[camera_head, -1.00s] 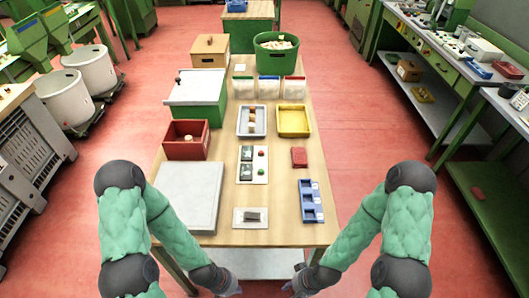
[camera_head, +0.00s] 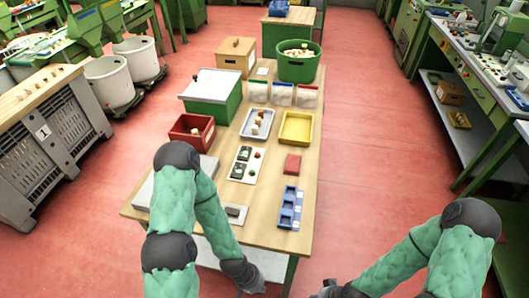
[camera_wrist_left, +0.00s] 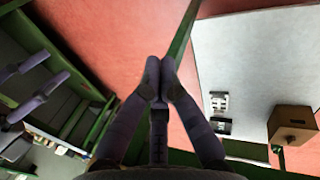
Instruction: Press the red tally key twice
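The red tally key (camera_head: 257,155) is a small red round button at the upper right of a white panel (camera_head: 237,178) on the wooden table. A green round button (camera_head: 251,173) sits just below it, with two dark display units (camera_head: 240,161) on the panel's left side. My left gripper (camera_head: 246,289) is in front of the table's near edge, low and well apart from the panel. In the left wrist view its fingers (camera_wrist_left: 159,78) meet at the tips with nothing between them. My right gripper (camera_head: 323,291) is at the bottom edge; the left wrist view shows its two fingers (camera_wrist_left: 58,66) apart.
A grey slab (camera_head: 143,194) lies at the near left. Red floor (camera_head: 380,200) right of the table is clear.

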